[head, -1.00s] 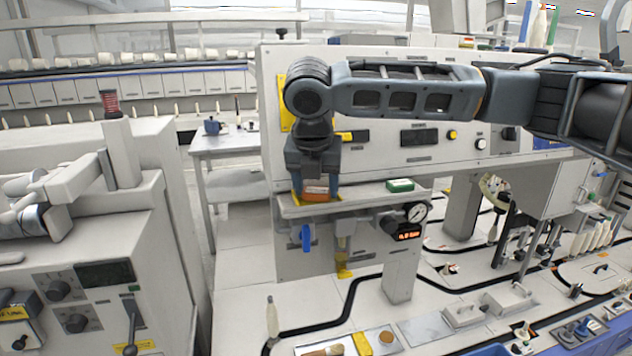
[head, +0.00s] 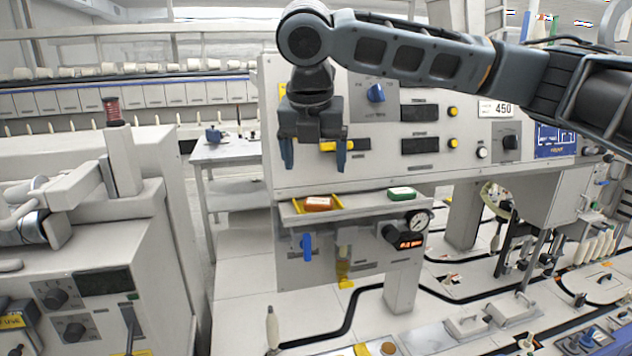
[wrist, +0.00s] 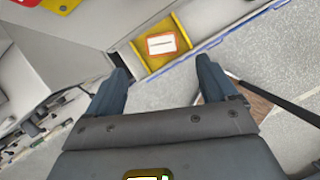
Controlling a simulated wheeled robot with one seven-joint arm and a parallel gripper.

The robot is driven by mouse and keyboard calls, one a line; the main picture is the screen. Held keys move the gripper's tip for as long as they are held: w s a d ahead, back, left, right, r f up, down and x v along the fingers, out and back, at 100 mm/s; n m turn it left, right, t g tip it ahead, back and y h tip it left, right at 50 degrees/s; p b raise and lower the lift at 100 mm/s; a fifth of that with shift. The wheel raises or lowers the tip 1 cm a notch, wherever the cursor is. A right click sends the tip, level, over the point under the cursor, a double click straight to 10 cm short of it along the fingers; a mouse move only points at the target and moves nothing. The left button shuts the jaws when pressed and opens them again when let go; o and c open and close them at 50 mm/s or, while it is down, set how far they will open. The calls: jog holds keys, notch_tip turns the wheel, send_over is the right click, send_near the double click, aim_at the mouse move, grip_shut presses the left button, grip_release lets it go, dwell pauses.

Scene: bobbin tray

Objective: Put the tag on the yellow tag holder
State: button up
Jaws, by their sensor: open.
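The tag (head: 318,203) is an orange-red block, and the wrist view shows a white label on its top (wrist: 161,43). It lies inside the yellow tag holder (head: 297,208), a shallow frame at the left end of the grey shelf. The holder's yellow rim also shows in the wrist view (wrist: 181,22). My gripper (head: 314,168) is open and empty, above the tag and apart from it. In the wrist view its two fingers (wrist: 162,70) are spread, with the tag beyond them.
A green block (head: 402,194) lies at the shelf's right end. The upright panel with knobs and buttons (head: 376,92) stands behind my gripper.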

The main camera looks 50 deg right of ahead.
jog(key=shift+v, duration=2.1)
